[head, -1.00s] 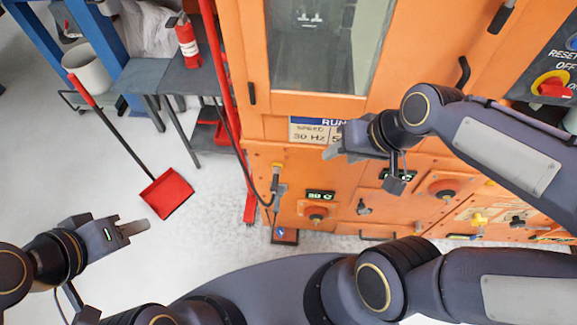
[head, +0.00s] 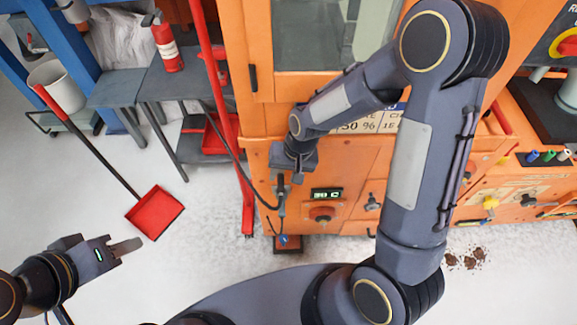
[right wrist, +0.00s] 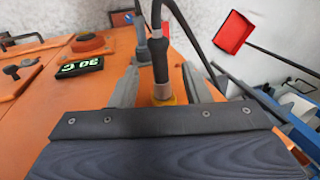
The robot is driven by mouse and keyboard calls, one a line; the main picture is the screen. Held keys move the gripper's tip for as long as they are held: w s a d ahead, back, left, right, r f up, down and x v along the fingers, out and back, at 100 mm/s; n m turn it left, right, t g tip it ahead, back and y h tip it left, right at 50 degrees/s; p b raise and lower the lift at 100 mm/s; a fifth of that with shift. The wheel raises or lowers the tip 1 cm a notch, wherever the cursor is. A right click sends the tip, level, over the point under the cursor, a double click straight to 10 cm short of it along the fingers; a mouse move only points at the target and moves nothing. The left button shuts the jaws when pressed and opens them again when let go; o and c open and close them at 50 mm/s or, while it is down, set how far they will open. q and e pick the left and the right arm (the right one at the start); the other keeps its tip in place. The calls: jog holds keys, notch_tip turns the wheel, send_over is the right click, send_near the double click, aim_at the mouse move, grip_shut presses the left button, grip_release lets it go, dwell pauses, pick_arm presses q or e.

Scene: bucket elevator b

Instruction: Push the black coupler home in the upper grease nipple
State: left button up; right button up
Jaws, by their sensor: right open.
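The black coupler (right wrist: 160,62) shows in the right wrist view with its brass-coloured collar at a yellow fitting on the orange panel, where the upper nipple is hidden. I cannot tell how far it is seated. My right gripper (right wrist: 162,88) is open, one finger on each side of the coupler, with visible gaps. In the head view my right gripper (head: 291,165) is at the panel and covers the coupler's upper end. A grey fitting (right wrist: 157,47) with a cable shows beyond the coupler. My left gripper (head: 125,247) hangs at the lower left over the floor, away from the machine.
A red post (head: 224,125) and dark hose run close on the left. A red dustpan (head: 155,212) lies on open floor. A fire extinguisher (head: 165,45) stands further back.

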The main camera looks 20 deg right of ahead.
aim_at(281, 180)
jog(key=shift+x, duration=1.3)
grip_shut()
